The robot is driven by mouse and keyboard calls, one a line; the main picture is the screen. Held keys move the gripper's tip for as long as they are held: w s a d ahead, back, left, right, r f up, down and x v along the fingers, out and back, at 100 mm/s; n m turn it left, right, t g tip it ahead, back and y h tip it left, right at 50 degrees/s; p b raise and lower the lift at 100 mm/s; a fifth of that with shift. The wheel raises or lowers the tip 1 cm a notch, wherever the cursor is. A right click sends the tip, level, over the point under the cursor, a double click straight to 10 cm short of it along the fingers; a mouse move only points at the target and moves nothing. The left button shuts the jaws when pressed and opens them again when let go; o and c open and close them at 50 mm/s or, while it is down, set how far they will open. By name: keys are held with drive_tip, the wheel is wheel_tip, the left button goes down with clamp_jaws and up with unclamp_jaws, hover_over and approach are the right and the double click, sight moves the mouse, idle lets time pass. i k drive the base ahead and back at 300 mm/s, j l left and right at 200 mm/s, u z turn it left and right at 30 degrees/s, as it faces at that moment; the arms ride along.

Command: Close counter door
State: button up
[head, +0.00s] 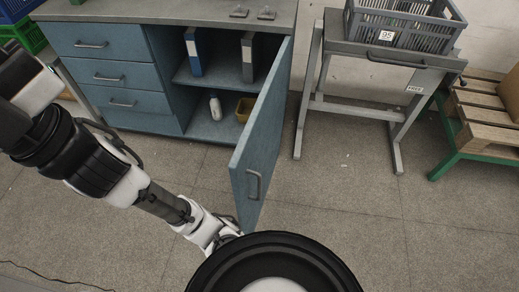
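The blue-grey counter door (262,132) stands wide open, swung out towards me from the right side of the counter (170,10). Its grey bar handle (254,184) is on the face turned to the right, near the free edge. My gripper (230,224) is low, just left of the door's lower free corner. I cannot tell whether it touches the door. Its fingers are small and dark here, and my own round black part covers the area just below, so their opening is unclear.
The open compartment holds two binders (194,52), a white bottle (215,108) and a yellow-brown bin (244,110). Drawers (115,75) are shut at left. A grey stand (340,108) with a crate (405,25) is right of the door. Floor between is mostly clear.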

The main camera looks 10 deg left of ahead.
sight(252, 163)
drive_tip(key=l+u, duration=0.45)
drive_tip(key=l, duration=0.2)
drive_tip(key=k+l+z, duration=0.1)
drive_tip(key=k+z, duration=0.35)
drive_tip(key=k, duration=0.5)
